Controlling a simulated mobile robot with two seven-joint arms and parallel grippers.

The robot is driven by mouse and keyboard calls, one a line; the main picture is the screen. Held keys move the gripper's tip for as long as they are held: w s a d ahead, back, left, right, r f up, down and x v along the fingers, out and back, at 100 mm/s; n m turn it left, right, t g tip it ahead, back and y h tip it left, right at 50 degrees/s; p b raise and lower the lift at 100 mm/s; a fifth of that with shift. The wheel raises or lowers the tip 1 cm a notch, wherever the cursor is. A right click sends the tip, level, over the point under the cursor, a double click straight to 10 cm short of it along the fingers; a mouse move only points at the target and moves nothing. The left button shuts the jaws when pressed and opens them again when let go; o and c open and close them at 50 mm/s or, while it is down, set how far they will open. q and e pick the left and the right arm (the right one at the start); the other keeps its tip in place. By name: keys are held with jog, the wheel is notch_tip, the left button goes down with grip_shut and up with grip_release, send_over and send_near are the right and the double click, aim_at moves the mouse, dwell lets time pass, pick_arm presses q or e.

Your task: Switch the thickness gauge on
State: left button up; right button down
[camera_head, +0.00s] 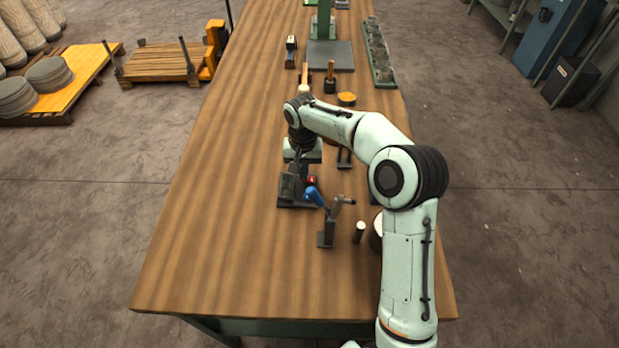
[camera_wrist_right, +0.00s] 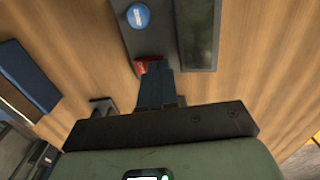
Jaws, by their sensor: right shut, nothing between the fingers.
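The thickness gauge has a dark base plate (camera_head: 292,204) in the middle of the workbench. My left gripper is not in view.
A small stand with a handle (camera_head: 327,239) and a short cylinder (camera_head: 359,232) are close in front of the gauge. Brushes, a yellow round item (camera_head: 346,99) and a long tray (camera_head: 379,55) are farther back. The left side of the workbench (camera_head: 215,200) is clear.

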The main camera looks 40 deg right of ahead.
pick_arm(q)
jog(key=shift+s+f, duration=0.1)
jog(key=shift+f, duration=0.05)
pick_arm(e)
jog(key=shift+f, duration=0.35)
jog(key=shift+r, duration=0.15)
notch_tip(320, 180, up, 2)
jog(key=shift+p, duration=0.45)
jog(key=shift+r+p, duration=1.25)
jog(key=shift+r, duration=1.2)
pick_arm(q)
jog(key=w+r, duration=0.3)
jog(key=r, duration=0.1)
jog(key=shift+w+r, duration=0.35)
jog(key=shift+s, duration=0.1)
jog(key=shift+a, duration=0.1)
pick_arm(e)
jog(key=shift+a+f, duration=0.1)
